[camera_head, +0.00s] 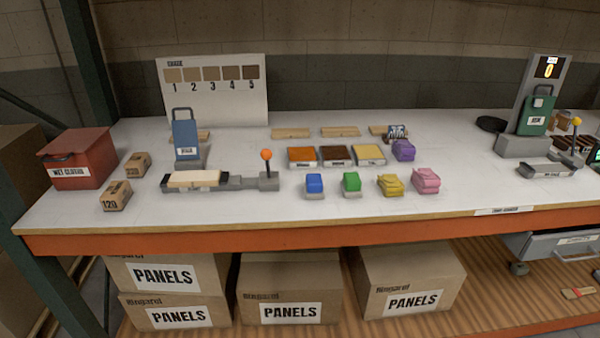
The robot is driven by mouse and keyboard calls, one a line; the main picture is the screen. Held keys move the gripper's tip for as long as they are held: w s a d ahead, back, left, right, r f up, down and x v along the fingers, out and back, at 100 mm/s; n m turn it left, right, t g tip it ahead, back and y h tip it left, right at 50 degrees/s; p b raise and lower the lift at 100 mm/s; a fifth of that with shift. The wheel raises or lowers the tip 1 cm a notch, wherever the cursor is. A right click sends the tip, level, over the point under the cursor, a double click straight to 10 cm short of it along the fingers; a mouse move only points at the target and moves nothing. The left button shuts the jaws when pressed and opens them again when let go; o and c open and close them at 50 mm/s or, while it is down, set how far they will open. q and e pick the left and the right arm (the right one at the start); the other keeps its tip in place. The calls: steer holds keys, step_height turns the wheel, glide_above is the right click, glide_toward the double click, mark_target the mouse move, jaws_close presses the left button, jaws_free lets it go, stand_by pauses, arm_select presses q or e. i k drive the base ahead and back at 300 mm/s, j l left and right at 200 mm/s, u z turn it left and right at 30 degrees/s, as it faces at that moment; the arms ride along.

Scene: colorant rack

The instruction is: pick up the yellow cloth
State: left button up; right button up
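The yellow cloth (391,186) is a small folded bundle on the white tabletop (250,215), near the front edge and right of the middle. It stands in a row between a green block-like item (351,183) on its left and a pink folded cloth (426,180) on its right, with small gaps. A purple folded cloth (403,150) lies just behind it. Nothing covers the yellow cloth. Neither of my grippers shows in the head view.
A blue item (314,185) stands left of the green one. Colour trays, including a yellow one (369,154), lie behind the row. The front strip of tabletop is clear.

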mark_target(390, 185)
steer(key=i+j+z, duration=0.65)
steer(key=i+j, duration=0.25)
